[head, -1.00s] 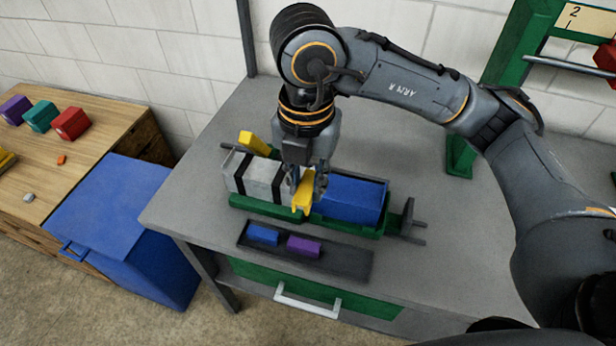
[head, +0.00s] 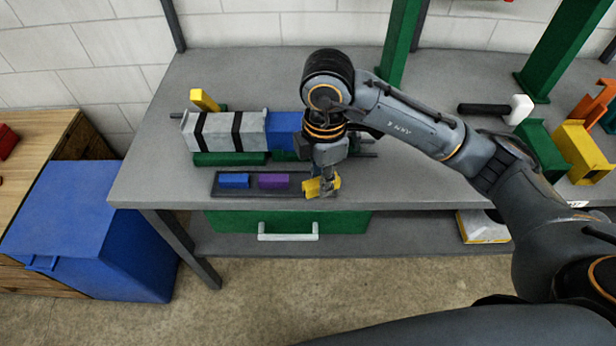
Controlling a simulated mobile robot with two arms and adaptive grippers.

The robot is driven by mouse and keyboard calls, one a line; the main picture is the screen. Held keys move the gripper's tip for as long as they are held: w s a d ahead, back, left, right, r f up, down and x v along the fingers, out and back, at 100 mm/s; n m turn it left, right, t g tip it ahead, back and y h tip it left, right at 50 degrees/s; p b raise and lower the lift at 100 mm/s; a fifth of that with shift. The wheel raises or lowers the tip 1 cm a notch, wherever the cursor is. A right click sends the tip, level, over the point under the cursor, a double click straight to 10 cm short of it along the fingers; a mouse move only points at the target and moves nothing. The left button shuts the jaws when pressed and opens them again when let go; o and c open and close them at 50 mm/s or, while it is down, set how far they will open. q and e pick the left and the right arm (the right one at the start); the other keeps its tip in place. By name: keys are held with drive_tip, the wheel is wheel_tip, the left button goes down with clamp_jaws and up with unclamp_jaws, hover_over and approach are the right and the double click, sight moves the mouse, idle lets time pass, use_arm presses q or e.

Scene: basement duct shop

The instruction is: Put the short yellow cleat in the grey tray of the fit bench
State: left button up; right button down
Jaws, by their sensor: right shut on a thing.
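My right gripper (head: 325,180) points down and is shut on the short yellow cleat (head: 313,188). The cleat is at the right end of the dark grey tray (head: 297,183) on the fit bench (head: 160,185). I cannot tell whether it touches the tray floor or hangs just above it. A blue cleat (head: 234,181) and a purple cleat (head: 273,181) lie in the tray's left and middle parts. My left gripper is not in view.
Behind the tray lies a grey and blue duct (head: 217,133) on green supports, with another yellow piece (head: 204,100) standing behind it. A hammer (head: 497,108) and green and yellow brackets (head: 582,150) are at right. A blue bin (head: 90,230) stands left of the bench.

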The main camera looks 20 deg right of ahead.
drive_tip(key=w+f, duration=0.2)
drive_tip(key=w+f+p, duration=0.1)
drive_tip(key=w+f, duration=0.1)
drive_tip(key=w, duration=0.1)
drive_tip(key=w+d+f+p, duration=0.1)
drive_tip(key=w+f, duration=0.1)
drive_tip(key=shift+w+f, duration=0.25)
drive_tip(key=shift+w, duration=0.15)
drive_tip(key=shift+w+d+f, duration=0.1)
drive_tip(key=shift+w+f, duration=0.2)
drive_tip(key=shift+f, duration=0.1)
wheel_tip(320, 180, down, 3)
drive_tip(key=shift+f+p, duration=0.1)
drive_tip(key=shift+p, duration=0.4)
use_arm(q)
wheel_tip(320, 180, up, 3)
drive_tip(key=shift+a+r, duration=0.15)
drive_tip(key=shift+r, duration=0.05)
use_arm(e)
drive_tip(key=shift+f, duration=0.2)
drive_tip(key=c, duration=1.2)
unclamp_jaws()
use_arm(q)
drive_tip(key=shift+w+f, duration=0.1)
use_arm(e)
drive_tip(key=shift+o, duration=0.2)
